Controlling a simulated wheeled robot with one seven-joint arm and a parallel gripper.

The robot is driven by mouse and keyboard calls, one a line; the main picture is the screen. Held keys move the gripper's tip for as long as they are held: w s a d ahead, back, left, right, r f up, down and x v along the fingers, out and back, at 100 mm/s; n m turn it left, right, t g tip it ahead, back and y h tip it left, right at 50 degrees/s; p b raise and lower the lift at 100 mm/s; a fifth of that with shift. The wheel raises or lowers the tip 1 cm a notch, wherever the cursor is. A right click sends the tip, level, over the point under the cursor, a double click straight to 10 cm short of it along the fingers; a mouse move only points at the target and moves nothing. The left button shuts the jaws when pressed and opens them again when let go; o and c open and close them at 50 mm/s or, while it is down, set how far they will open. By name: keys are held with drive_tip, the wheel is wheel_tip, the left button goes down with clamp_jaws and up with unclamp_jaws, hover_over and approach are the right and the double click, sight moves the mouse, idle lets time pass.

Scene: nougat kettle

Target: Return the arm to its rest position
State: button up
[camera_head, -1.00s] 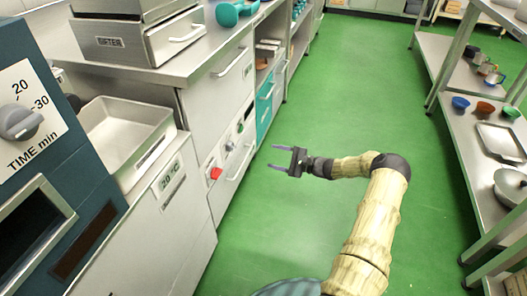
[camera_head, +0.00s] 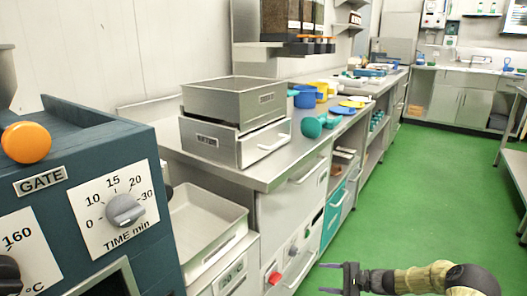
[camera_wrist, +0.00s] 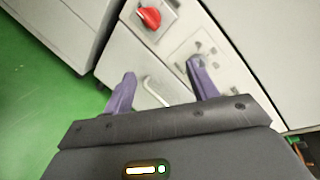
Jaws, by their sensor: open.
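My gripper (camera_head: 340,279) is at the bottom of the head view, over the green floor in front of the counter fronts. My arm (camera_head: 425,280) reaches in from the lower right and is partly cut off by the frame edge. In the wrist view my gripper (camera_wrist: 160,85) has its two purple fingers spread wide apart, with nothing between them. Beyond the fingers are a grey cabinet front with a handle (camera_wrist: 157,92) and a red knob (camera_wrist: 149,17). My gripper looks apart from the cabinet.
A blue machine with a time dial (camera_head: 125,210) stands at left. A metal tray (camera_head: 205,240) is beside it. A steel counter (camera_head: 270,178) carries stacked metal boxes (camera_head: 235,100) and a teal object (camera_head: 312,127). The green floor (camera_head: 425,200) is open at right; shelving stands at the right edge.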

drive_tip(key=s+a+r+n+g+h+p, duration=0.2)
drive_tip(key=s+a+r+n+g+h, duration=0.5)
drive_tip(key=s, duration=0.4)
drive_tip(key=s+r+n+t+h+p, duration=0.45)
drive_tip(key=s+r+h, duration=0.25)
drive_tip(key=s+r, duration=0.9)
wheel_tip(320, 180, up, 37)
drive_tip(key=p, duration=3.7)
drive_tip(key=shift+s+a+f+g, duration=0.2)
drive_tip(key=shift+s+g, duration=0.15)
drive_tip(key=shift+s, duration=0.05)
drive_tip(key=shift+n, duration=0.25)
